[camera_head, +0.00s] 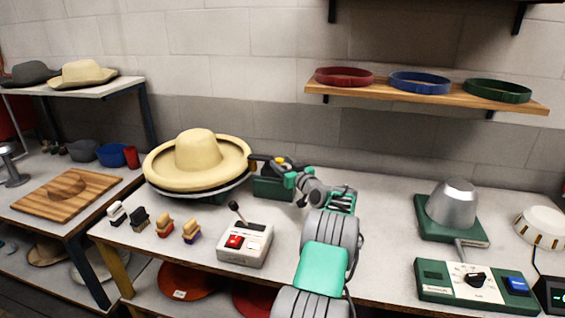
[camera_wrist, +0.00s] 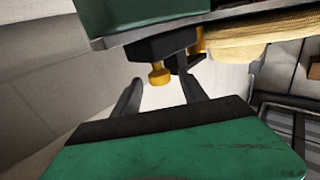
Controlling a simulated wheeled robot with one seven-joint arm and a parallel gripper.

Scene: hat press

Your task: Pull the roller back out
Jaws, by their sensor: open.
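A cream wide-brimmed hat (camera_head: 199,158) sits on a round machine at the back of the bench. A dark roller arm (camera_head: 262,158) reaches the right edge of its brim; I cannot make out the roller clearly. A yellow knob (camera_head: 280,160) shows on that arm, above a green housing (camera_head: 272,187). My gripper (camera_head: 290,174) is at the knob's right, partly hiding the mechanism. In the wrist view, my gripper (camera_wrist: 160,92) is open. The yellow knob (camera_wrist: 159,74) hangs from a black block (camera_wrist: 160,45) ahead, lined up between the fingertips, with gaps visible on both sides.
A control box (camera_head: 245,243) with a red switch and lever stands near the front edge, left of my arm. Several small brushes (camera_head: 165,228) stand further left. A metal dome (camera_head: 453,204) and a green control panel (camera_head: 475,285) are at right. A wooden shelf (camera_head: 450,97) hangs above.

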